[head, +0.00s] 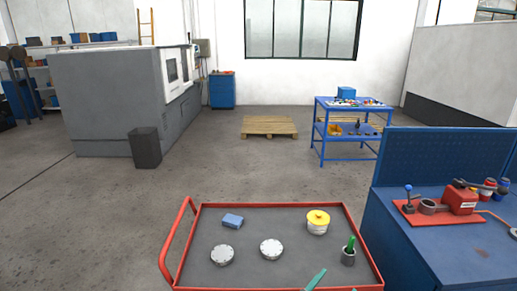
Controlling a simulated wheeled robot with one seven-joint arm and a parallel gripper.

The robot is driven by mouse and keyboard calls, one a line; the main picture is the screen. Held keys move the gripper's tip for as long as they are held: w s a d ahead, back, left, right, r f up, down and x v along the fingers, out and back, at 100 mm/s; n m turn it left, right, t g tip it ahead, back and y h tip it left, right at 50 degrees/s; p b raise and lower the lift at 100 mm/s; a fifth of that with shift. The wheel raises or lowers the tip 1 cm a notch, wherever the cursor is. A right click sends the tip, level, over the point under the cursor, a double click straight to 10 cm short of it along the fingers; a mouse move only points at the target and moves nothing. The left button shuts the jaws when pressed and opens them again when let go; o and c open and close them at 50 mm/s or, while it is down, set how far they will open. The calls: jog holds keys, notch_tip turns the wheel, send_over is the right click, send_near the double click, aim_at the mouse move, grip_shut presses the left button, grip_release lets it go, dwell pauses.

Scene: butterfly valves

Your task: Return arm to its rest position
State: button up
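Neither my arm nor my gripper shows in the head view, so I cannot see its pose or what its fingers do. A red-rimmed cart with a grey top (300,222) stands in front of me. A teal strip (316,279) at the front is cut off by the frame.
A blue workbench (408,243) adjoins on the right, with a red fixture (461,199) on it. A blue trolley (349,131), a wooden pallet (269,126), a grey machine (112,100) and a dark bin (145,148) stand farther back. Open floor lies behind the cart.

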jog(key=s+a+f+n+t+y, duration=0.2)
jog(key=s+a+f+n+y, duration=0.3)
jog(key=s, duration=0.5)
jog(key=s+a+f+n+t+y, duration=0.1)
jog(key=s+a+f+n+y, duration=0.2)
jog(key=s+a+f+n, duration=0.55)
jog(key=s+a+r+m, duration=0.1)
jog(key=s+a+r, duration=0.1)
jog(key=s, duration=0.5)
jog(key=s+a+r+m+y, duration=0.1)
jog(key=s+a+m, duration=0.1)
jog(key=s+a, duration=0.2)
jog(key=s+a+r+m+y, duration=0.1)
jog(key=s+a+r, duration=0.1)
jog(key=s, duration=0.9)
jog(key=shift+a+r, duration=0.3)
jog(key=shift+a, duration=0.15)
